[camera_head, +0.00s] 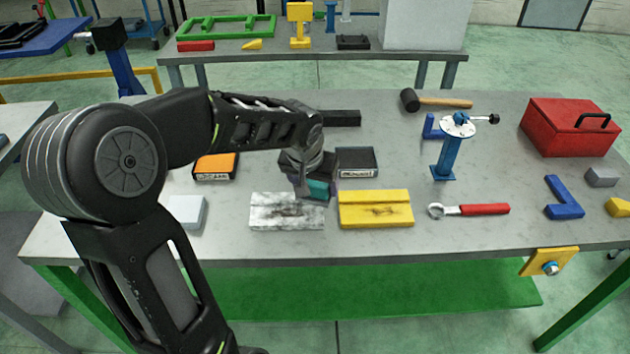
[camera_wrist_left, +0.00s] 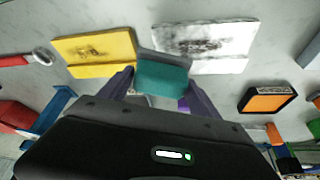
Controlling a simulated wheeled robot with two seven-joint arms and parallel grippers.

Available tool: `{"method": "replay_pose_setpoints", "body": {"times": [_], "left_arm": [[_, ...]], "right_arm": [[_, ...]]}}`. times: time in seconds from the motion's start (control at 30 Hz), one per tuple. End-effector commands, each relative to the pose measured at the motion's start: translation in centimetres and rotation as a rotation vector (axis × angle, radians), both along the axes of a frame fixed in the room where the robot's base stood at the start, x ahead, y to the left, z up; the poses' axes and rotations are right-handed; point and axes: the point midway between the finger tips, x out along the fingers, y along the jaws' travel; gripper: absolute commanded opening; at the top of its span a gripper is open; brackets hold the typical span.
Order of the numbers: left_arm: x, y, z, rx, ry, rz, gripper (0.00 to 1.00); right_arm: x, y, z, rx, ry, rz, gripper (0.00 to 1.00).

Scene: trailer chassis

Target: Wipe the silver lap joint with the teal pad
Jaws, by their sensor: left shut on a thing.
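The silver lap joint (camera_head: 287,212) lies on the grey table, a pale stepped plate with a dark smudge across its middle. It also shows in the left wrist view (camera_wrist_left: 205,42). My left gripper (camera_head: 316,190) is shut on the teal pad (camera_head: 320,188), just behind the right end of the silver lap joint. In the left wrist view the teal pad (camera_wrist_left: 162,78) sits between the purple fingertips. Whether the pad touches the plate or table, I cannot tell. My right gripper is not in view.
A yellow lap joint (camera_head: 376,208) with a dark smudge lies right of the silver one. An orange-topped box (camera_head: 215,167), a dark box (camera_head: 357,162), a white block (camera_head: 187,211), a red-handled wrench (camera_head: 480,210), a blue stand (camera_head: 447,158) and a red toolbox (camera_head: 570,127) surround them.

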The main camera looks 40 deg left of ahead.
Motion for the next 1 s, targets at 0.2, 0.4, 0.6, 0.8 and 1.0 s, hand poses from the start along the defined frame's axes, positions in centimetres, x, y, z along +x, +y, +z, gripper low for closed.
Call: {"method": "replay_pose_setpoints", "body": {"times": [0.2,0.4,0.6,0.8,1.0], "left_arm": [[0.0,0.0,-2.6,0.001,-0.002,0.0,0.18],[0.1,0.0,-3.8,0.001,-0.002,-0.001,0.18],[0.1,0.0,-3.9,0.001,-0.002,-0.001,0.18],[0.1,0.0,-3.9,0.001,-0.002,-0.001,0.18],[0.1,0.0,-3.9,0.001,-0.002,-0.001,0.18]], "right_arm": [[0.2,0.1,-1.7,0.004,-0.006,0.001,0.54],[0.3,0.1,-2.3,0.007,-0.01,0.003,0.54],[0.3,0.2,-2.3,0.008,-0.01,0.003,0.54],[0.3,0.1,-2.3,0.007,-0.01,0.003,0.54],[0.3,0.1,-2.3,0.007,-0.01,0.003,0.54]]}}
